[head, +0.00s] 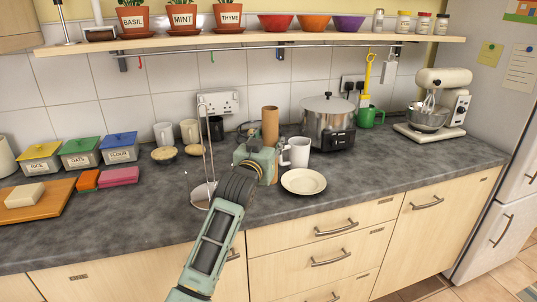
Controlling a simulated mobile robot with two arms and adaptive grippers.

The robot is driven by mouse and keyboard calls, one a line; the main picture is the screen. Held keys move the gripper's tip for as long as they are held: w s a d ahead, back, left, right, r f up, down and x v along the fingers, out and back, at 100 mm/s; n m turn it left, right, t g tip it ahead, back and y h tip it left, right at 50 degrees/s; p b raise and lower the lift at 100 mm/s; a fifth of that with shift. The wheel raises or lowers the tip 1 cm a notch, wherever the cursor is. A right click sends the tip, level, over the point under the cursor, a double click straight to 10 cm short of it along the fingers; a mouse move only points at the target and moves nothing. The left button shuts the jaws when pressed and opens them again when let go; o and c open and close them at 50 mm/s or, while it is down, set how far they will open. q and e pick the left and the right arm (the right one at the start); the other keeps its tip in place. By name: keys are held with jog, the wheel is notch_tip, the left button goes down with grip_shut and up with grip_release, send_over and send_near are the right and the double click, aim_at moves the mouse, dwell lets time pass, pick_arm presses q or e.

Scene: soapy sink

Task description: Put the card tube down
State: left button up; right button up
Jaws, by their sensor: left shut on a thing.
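The brown card tube (270,124) stands roughly upright above the worktop, near the middle of the head view. My left gripper (262,150) is shut on it. My right gripper is not in view.
A white mug (299,152) and a cream plate (303,181) are close on the right. A wire stand (209,158) is left of my gripper. A steel pot (328,120) stands behind right. The grey worktop (385,165) is clear further right.

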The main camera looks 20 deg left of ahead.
pick_arm(q)
jog(key=f, duration=0.4)
jog(key=shift+w+a+f, duration=0.1)
jog(key=shift+a+f, duration=0.1)
jog(key=shift+a, duration=0.15)
jog(key=shift+f, duration=0.1)
jog(key=o, duration=1.1)
jog(key=shift+o, duration=0.2)
jog(key=s, duration=1.2)
